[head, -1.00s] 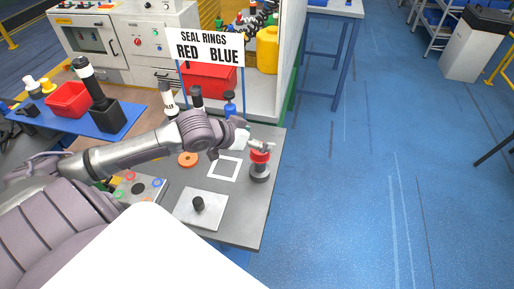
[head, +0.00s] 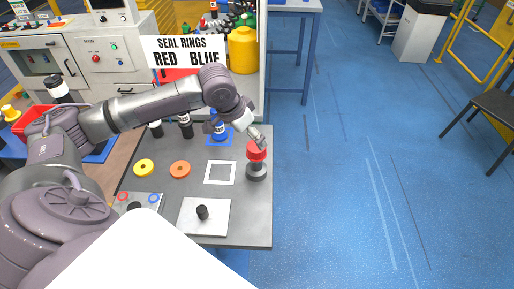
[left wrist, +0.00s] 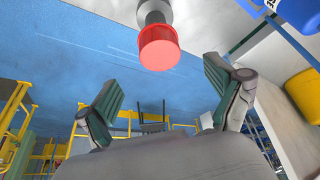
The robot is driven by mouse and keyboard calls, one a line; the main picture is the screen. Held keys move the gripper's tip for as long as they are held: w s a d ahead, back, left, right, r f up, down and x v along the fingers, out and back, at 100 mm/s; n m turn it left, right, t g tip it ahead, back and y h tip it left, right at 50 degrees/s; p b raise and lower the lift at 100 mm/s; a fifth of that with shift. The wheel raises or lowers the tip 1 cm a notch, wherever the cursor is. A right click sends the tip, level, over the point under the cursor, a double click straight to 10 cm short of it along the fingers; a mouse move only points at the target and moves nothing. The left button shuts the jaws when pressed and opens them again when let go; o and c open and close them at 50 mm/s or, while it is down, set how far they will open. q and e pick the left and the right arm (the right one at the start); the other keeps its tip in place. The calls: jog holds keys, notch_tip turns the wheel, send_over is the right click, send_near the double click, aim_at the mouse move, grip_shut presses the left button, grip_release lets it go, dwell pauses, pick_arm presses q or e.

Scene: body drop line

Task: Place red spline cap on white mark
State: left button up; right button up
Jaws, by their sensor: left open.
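The red spline cap (head: 257,150) sits on top of a dark grey stand (head: 256,172) near the right edge of the grey table. The white mark (head: 234,173), a square outline, lies empty on the table just left of the stand. My left gripper (head: 257,137) is just above the cap, reaching in from the left and pointing down. In the left wrist view its fingers (left wrist: 165,92) are spread with nothing between them. The red cap (left wrist: 158,48) shows there beyond the fingertips, in line with the gap. My right gripper is out of view.
A blue-topped piece (head: 219,129) stands in a blue square behind the white mark. An orange ring (head: 180,169) and a yellow ring (head: 144,167) lie to its left. A white plate with a black post (head: 203,212) is in front. Blue floor is open at right.

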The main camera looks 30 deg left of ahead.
aim_at(256, 150)
pick_arm(q)
jog(key=shift+x, duration=0.85)
jog(key=p+x, duration=0.1)
jog(key=x, duration=0.4)
jog(key=shift+p, duration=0.3)
jog(key=shift+w+f, duration=0.1)
jog(key=shift+f, duration=0.1)
jog(key=c, duration=0.8)
jog(key=shift+c, duration=0.5)
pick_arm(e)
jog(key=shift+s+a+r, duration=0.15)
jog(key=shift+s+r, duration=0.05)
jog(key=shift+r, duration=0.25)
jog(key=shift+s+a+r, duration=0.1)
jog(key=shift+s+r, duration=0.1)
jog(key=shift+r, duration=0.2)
pick_arm(q)
jog(key=shift+r, duration=0.2)
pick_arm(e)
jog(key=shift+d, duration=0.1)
